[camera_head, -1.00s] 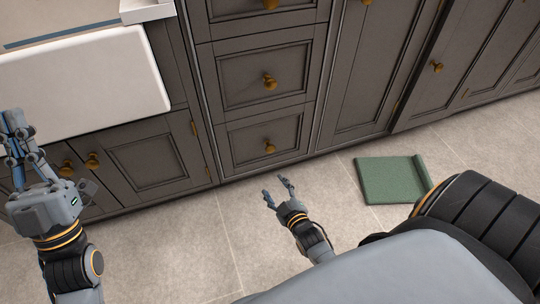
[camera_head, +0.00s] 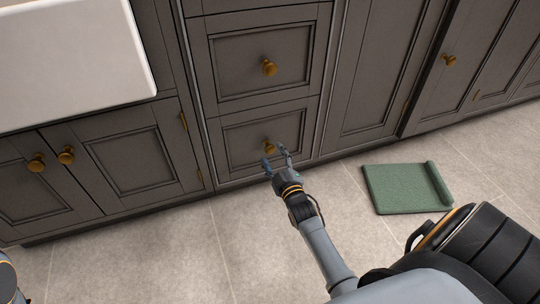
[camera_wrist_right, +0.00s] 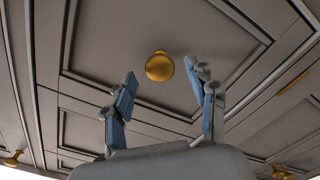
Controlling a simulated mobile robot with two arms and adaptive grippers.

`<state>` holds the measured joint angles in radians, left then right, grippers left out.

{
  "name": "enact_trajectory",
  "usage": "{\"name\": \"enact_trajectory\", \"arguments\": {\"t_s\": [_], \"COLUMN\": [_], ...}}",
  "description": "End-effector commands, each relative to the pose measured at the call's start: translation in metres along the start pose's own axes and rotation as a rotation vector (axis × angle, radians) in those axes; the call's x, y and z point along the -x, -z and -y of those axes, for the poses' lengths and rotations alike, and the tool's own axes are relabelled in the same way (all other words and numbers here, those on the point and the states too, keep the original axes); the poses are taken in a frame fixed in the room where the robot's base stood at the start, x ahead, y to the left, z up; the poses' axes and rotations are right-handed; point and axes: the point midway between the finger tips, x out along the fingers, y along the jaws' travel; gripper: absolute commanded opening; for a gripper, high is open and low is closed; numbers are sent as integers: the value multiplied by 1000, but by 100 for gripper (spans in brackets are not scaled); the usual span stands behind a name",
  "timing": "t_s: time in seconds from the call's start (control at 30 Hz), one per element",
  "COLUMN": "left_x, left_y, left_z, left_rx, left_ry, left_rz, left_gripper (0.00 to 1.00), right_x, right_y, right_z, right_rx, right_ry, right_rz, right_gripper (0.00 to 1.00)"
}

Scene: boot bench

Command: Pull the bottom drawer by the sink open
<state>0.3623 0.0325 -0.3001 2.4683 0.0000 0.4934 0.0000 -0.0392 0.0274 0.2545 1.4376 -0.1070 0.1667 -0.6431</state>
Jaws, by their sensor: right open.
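The bottom drawer (camera_head: 240,155) is a dark grey-brown panelled front, flush with the cabinet and shut. Its round brass knob (camera_head: 270,146) is at its middle. My right gripper (camera_head: 276,156) is open in front of this drawer, close to the knob. In the right wrist view, the knob (camera_wrist_right: 160,66) shows ahead of and between the two spread fingers (camera_wrist_right: 163,90), with no finger seen touching it. The white sink (camera_head: 65,60) is at the upper left. Of my left arm only a small part shows at the left edge; its gripper is out of view.
Another drawer with a brass knob (camera_head: 269,68) is directly above. Cupboard doors with knobs (camera_head: 66,155) stand to the left and right. A green mat with a rolled edge (camera_head: 400,188) lies on the tiled floor at right. The floor before the drawer is otherwise clear.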

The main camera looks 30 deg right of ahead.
Motion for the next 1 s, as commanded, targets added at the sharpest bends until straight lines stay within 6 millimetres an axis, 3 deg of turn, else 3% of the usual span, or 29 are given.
{"name": "enact_trajectory", "arguments": {"t_s": [0.1, 0.23, 0.6, 0.9, 1.0], "left_x": [-2, -6, -10, -10, -10], "left_y": [8, 12, 14, 15, 15], "left_z": [-3, -4, -5, -5, -5], "left_rx": [-4, -7, -8, -8, -8], "left_ry": [-12, -19, -23, -23, -23], "left_rz": [-34, -52, -60, -62, -62], "left_gripper": [0, 0, 0, 0, 0], "right_x": [-20, -32, -37, -37, -37], "right_y": [-2, -1, 0, 0, 0], "right_z": [2, 1, 0, 0, 0], "right_rx": [1, 1, 0, 0, 0], "right_ry": [-2, -1, 1, 1, 1], "right_rz": [-2, 0, 1, 1, 1], "right_gripper": [57, 57, 57, 0, 0]}}
